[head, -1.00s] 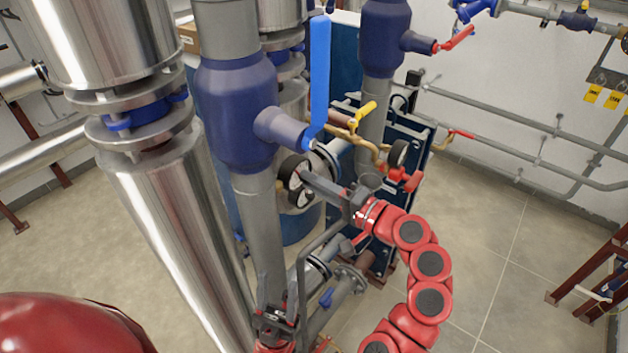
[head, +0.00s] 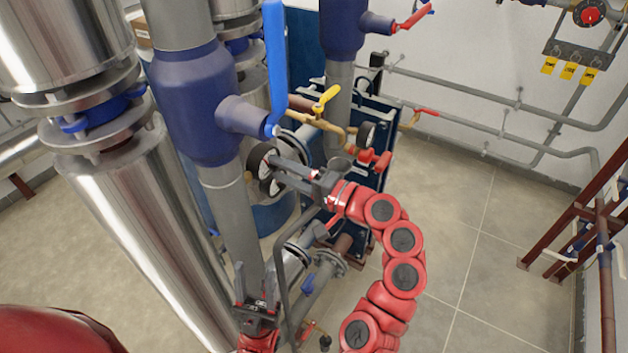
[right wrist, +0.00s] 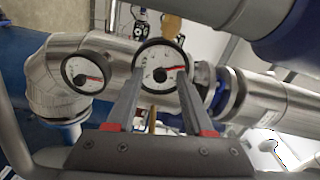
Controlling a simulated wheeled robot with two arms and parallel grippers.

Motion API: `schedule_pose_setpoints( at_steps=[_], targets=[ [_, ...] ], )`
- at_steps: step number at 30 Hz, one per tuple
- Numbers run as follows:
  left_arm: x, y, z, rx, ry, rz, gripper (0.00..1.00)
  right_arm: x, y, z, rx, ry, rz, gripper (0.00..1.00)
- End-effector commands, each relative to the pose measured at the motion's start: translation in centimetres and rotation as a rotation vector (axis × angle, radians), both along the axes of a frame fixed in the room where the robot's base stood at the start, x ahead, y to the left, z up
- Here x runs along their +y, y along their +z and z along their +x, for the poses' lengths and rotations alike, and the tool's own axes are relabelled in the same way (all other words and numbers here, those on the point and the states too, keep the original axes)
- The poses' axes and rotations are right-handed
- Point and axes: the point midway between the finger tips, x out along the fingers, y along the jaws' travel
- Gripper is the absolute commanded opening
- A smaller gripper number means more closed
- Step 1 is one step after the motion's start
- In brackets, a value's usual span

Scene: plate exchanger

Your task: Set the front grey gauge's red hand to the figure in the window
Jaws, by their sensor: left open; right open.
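Two round gauges with white faces and dark rims show in the right wrist view: a left gauge (right wrist: 86,73) and a right gauge (right wrist: 160,58). I cannot tell which is the front grey one. My right gripper (right wrist: 158,75) is open, its fingertips on either side of the right gauge's face; contact is unclear. In the head view, my right gripper (head: 274,172) partly covers the gauges (head: 258,160). My left gripper (head: 257,284) is open and empty, low by the grey pipe.
A blue valve with a long blue lever (head: 274,70) stands above the gauges. A thick silver pipe (head: 140,210) stands at left.

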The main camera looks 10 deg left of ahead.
Motion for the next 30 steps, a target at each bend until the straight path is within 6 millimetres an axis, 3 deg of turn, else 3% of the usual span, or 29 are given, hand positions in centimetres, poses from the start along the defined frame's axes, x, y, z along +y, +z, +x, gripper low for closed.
schedule_pose_setpoints(
  at_steps=[5, 15, 21, 30],
  targets=[
    [0.0, -0.8, 0.0, 0.000, 0.000, 0.000, 0.50, -1.4, -0.2, -0.3, -0.002, -0.005, 0.002, 0.52],
    [0.0, -3.6, 0.0, 0.000, 0.000, 0.000, 0.50, -8.3, -0.3, -2.8, -0.003, -0.009, 0.002, 0.52],
    [0.0, -2.8, 0.0, 0.000, 0.000, 0.000, 0.50, -11.0, -0.1, -3.8, 0.001, -0.006, -0.005, 0.52],
    [0.0, -3.4, 0.0, 0.000, 0.000, 0.000, 0.50, -15.5, -0.2, -5.4, -0.001, -0.006, -0.004, 0.52]
  ],
)
